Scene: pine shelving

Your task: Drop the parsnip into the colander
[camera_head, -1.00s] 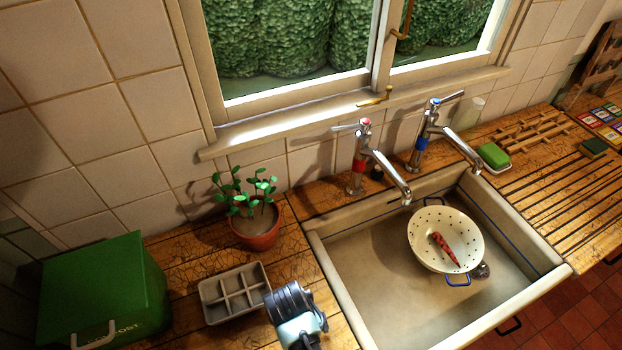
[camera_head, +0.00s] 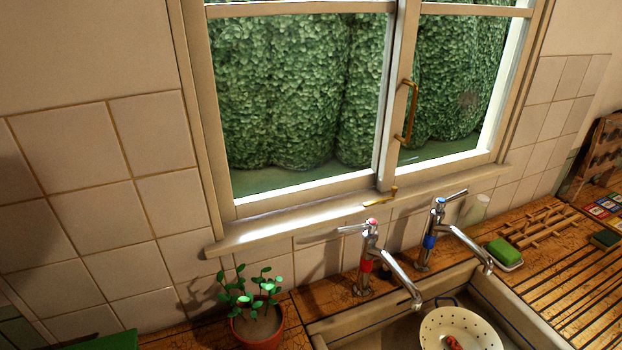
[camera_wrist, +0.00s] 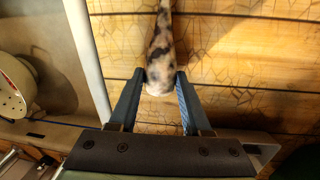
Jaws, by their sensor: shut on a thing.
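The parsnip (camera_wrist: 162,40), pale beige with dark blotches, is between the fingers of my gripper (camera_wrist: 161,80) in the wrist view. My gripper is shut on its thick end, and the rest reaches past the top edge of the picture. The wooden counter shows behind it. The white colander (camera_head: 476,327) with dark holes sits in the sink in the head view, cut by the bottom edge. A red piece (camera_head: 453,342) lies in it. The colander's edge also shows at the left of the wrist view (camera_wrist: 12,98), apart from the parsnip. My gripper is outside the head view.
The sink's rim (camera_head: 345,324) surrounds the colander. Two taps, red-banded (camera_head: 367,264) and blue-banded (camera_head: 430,241), reach over the sink. A potted plant (camera_head: 258,331) stands left of it. A green sponge (camera_head: 504,252) and wooden rack (camera_head: 540,226) are on the right.

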